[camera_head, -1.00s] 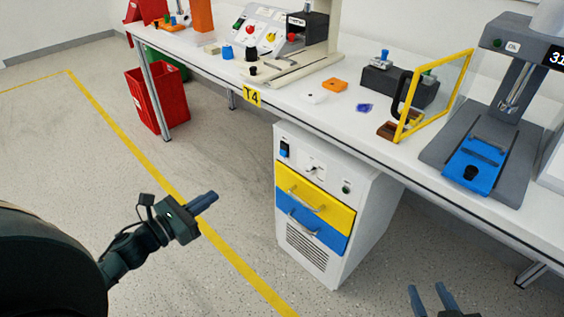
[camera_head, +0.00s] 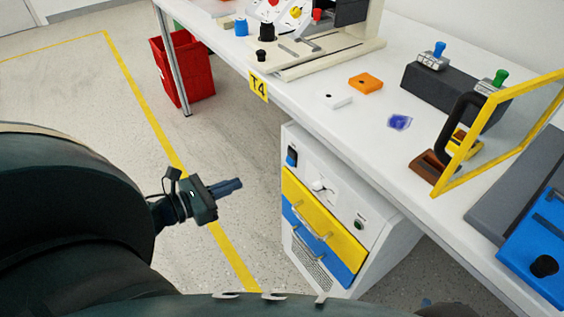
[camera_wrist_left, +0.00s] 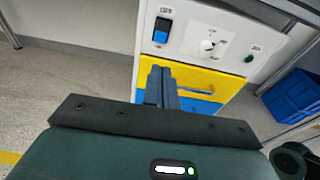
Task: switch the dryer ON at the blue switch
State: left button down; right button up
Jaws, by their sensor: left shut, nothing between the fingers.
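The dryer is a white cabinet (camera_head: 390,243) under the table, with a yellow drawer and a blue drawer. Its blue switch (camera_head: 291,156) sits at the panel's upper left, and it also shows in the left wrist view (camera_wrist_left: 161,30). I cannot read the switch's position. My left gripper (camera_head: 240,184) is shut and empty, in free space left of the cabinet and apart from it. In the left wrist view its fingers (camera_wrist_left: 162,70) point toward the cabinet front, just below the switch. A small bluish tip at the bottom edge may be my right gripper (camera_head: 427,302), mostly hidden.
The panel also has a rotary knob (camera_head: 320,186) and a green round part (camera_head: 359,224). The drawer handle (camera_head: 313,225) sticks out. The table (camera_head: 370,180) overhangs the cabinet. A red bin (camera_head: 188,72) stands behind. The floor left of the cabinet is clear.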

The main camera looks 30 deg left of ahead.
aim_at(289, 162)
pick_arm(q)
jog(key=b+x, duration=0.2)
jog(key=x, duration=1.2)
jog(key=shift+r, duration=0.1)
pick_arm(e)
jog(key=shift+w+a+f+n+t+y, duration=0.25)
jog(key=shift+w+t, duration=0.2)
jog(key=shift+t, duration=0.25)
